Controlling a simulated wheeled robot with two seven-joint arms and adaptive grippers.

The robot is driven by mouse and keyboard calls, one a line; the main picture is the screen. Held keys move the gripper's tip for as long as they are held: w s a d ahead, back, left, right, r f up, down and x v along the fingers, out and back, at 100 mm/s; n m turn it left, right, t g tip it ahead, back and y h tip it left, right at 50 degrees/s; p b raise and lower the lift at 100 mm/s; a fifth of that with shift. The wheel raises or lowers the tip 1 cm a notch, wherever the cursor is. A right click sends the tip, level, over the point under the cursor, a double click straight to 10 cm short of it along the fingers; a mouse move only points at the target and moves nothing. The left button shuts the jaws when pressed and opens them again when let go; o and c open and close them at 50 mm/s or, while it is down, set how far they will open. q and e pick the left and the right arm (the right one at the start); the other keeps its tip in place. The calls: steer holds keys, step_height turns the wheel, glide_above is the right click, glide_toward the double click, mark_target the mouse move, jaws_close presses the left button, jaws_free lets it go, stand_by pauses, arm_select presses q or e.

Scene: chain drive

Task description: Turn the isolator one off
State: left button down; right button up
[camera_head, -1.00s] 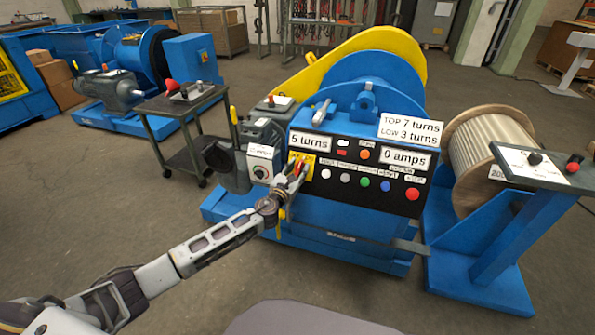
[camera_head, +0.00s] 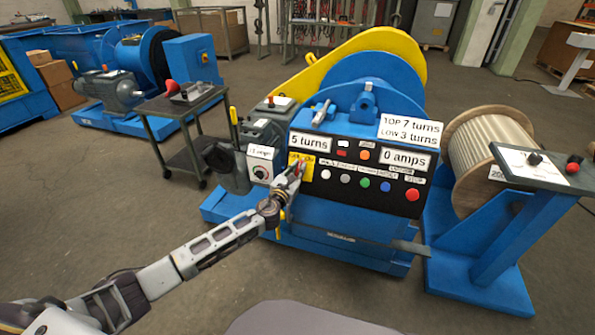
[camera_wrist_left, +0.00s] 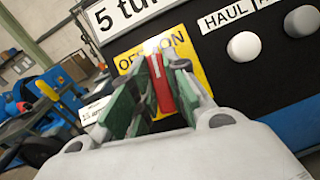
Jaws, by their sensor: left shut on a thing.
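The isolator is a red handle (camera_wrist_left: 160,84) on a yellow plate (camera_wrist_left: 188,50) marked with OFF and ON, at the left of the black control panel. In the left wrist view the handle stands between the green-padded fingers of my left gripper (camera_wrist_left: 155,95), which is shut on it. The handle is close to upright in that view, tilted a little. In the head view the yellow plate (camera_head: 307,172) is partly hidden by my left gripper (camera_head: 296,172). My right gripper is not in view.
The black panel (camera_head: 330,187) has several round buttons right of the isolator, including a white one (camera_wrist_left: 244,46). Signs read "5 turns" and "0 amps". A white dial box (camera_head: 261,168) is close on the left. A wooden reel (camera_head: 490,150) stands at right.

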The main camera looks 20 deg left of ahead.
arm_select(q)
steer(key=n+y, duration=0.1)
steer(key=n, duration=0.2)
steer(key=shift+n+y, duration=0.4)
steer(key=n+y+p, duration=0.1)
steer(key=n+y, duration=0.1)
steer(key=n, duration=0.2)
steer(key=shift+n+g+p, duration=0.3)
steer(key=shift+n+p, duration=0.05)
steer(key=shift+n, duration=0.05)
steer(key=shift+n+y+p, duration=0.35)
steer(key=shift+n+y, duration=0.45)
steer(key=shift+n, duration=0.3)
steer(key=shift+n+g+y+p, duration=0.4)
steer(key=shift+n+g, duration=0.1)
steer(key=shift+n, duration=0.6)
steer(key=shift+n+g, duration=0.3)
steer(key=shift+n, duration=0.4)
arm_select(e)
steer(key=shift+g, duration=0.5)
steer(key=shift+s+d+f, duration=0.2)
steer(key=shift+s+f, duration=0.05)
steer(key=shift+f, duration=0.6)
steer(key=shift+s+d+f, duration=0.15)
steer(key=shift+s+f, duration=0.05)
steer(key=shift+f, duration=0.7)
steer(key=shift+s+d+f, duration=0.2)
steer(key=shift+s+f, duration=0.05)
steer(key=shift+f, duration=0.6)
